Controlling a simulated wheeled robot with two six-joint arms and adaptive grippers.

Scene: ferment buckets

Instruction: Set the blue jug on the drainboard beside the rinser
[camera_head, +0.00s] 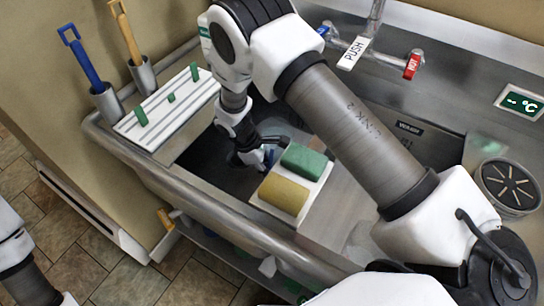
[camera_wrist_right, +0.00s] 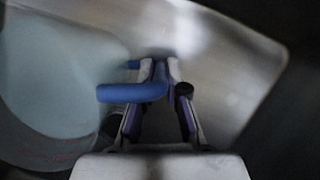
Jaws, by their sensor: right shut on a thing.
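My right gripper (camera_head: 258,156) reaches down into the left sink basin (camera_head: 210,150). In the right wrist view it (camera_wrist_right: 160,75) is shut on the blue handle (camera_wrist_right: 130,92) of the jug. The pale blue jug body (camera_wrist_right: 60,65) fills the left of that view, beside my fingers; its base and rim are not clear. In the head view the jug is mostly hidden by the arm and basin. The round rinser (camera_head: 508,186), with a dark slotted top, stands far right on the steel counter. My left gripper is out of view.
A white tray (camera_head: 256,203) with a green sponge (camera_head: 303,160) and a yellow sponge (camera_head: 284,194) sits at the basin's right. A ribbed white board (camera_head: 180,118) with green pegs lies left. A faucet (camera_head: 370,35) with a PUSH tag stands behind. Two brushes stand at back left.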

